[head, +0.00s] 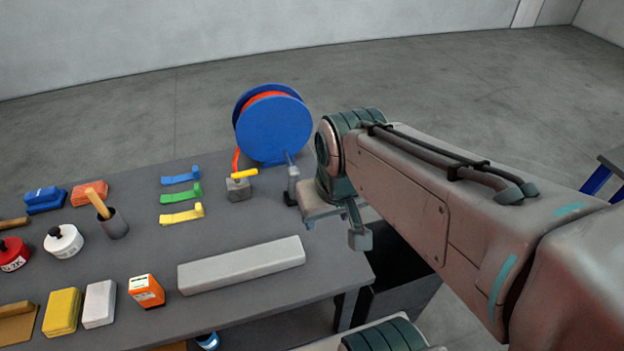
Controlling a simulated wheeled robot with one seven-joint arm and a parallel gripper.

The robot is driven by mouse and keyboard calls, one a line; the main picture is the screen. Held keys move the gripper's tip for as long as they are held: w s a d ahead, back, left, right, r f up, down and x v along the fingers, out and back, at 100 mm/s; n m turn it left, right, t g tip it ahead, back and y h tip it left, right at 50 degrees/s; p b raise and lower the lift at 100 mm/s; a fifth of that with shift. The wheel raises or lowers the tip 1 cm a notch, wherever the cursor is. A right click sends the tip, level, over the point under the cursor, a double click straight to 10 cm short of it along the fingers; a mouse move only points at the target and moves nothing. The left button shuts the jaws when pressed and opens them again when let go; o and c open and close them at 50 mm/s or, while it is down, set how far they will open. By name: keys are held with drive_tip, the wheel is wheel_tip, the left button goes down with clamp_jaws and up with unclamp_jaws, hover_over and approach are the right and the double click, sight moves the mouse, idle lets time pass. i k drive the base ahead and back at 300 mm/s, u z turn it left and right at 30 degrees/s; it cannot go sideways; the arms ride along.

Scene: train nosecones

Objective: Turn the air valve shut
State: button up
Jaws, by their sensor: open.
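The air valve (239,187) is a small grey block on the table. Its yellow lever (243,172) lies across the top, pointing right. A red hose (236,160) runs from the valve up to the blue reel (272,128) behind it. My gripper (335,228) hangs at the table's right edge, to the right of the valve and apart from it. Its jaws are open and nothing shows between them. My wrist partly hides the jaws.
A long grey bar (242,265) lies in front. Cans and boxes fill the table's (225,312) left part.

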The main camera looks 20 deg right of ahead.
sight(236, 177)
drive_tip(key=k, duration=1.3)
drive_tip(key=u, duration=0.65)
drive_tip(key=i, duration=1.15)
drive_tip(key=z, duration=0.65)
